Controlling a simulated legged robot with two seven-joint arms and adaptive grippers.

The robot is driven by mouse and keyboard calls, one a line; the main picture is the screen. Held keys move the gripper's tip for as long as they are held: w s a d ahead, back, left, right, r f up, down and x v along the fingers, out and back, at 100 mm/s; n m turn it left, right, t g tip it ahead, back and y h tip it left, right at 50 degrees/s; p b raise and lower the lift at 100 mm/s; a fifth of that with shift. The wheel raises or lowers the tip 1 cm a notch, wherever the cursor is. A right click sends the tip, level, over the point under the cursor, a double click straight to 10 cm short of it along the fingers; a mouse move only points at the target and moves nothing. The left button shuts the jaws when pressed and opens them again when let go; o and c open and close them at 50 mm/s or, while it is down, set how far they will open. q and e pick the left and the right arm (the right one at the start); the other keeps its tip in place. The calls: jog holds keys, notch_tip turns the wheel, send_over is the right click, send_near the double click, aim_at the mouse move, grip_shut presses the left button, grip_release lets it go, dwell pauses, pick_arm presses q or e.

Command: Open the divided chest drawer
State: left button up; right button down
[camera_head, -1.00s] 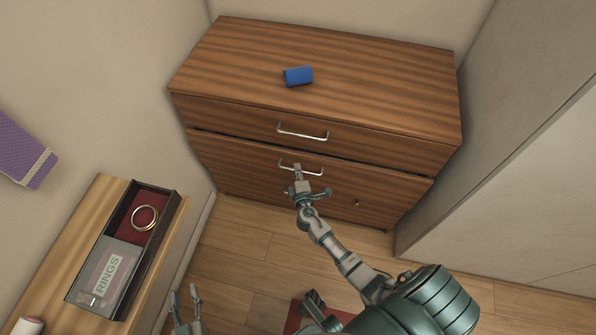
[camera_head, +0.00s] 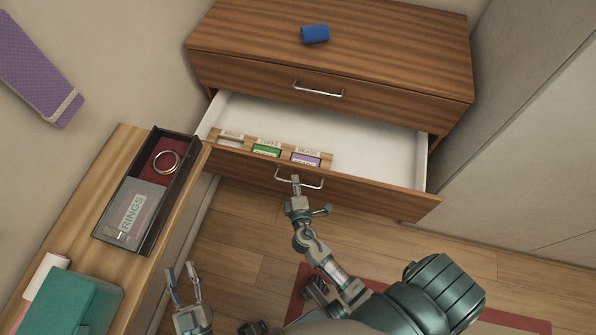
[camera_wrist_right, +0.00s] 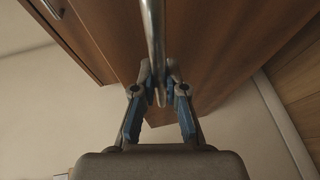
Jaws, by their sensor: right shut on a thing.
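The wooden chest (camera_head: 390,65) stands against the back wall. Its lower, divided drawer (camera_head: 370,192) is pulled out, showing a white interior and a wooden divider with labelled slots at the front left. One slot holds a green item (camera_head: 266,151) and another a purple item (camera_head: 306,160). My right gripper (camera_head: 296,181) is shut on the drawer's metal handle (camera_head: 313,186); the handle bar (camera_wrist_right: 153,50) runs between its fingers (camera_wrist_right: 160,88) in the right wrist view. My left gripper (camera_head: 184,283) is open and empty, low at the left, away from the chest.
The upper drawer (camera_head: 370,95) is shut. A blue object (camera_head: 315,34) lies on the chest top. At left, a side table (camera_head: 95,200) holds a dark box (camera_head: 186,180) with a gold ring and a RINGS label, plus a teal case (camera_head: 72,303). A wall stands close at right.

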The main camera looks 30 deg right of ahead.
jog(key=shift+s+a+f, duration=0.3)
jog(key=shift+s+f, duration=0.1)
jog(key=shift+s, duration=0.25)
jog(key=c, duration=1.3)
grip_release()
jog(key=shift+o, duration=0.5)
jog(key=shift+a+r, duration=0.1)
pick_arm(q)
jog(key=shift+a+r, duration=0.1)
jog(key=shift+a, duration=0.15)
pick_arm(e)
jog(key=shift+a+r, duration=0.1)
jog(key=shift+a, duration=0.1)
pick_arm(q)
jog(key=shift+a, duration=0.1)
jog(key=shift+s, duration=0.1)
pick_arm(e)
jog(key=v, duration=1.2)
jog(key=shift+w, duration=0.1)
pick_arm(q)
jog(key=shift+r, duration=0.1)
pick_arm(e)
jog(key=shift+a, duration=0.1)
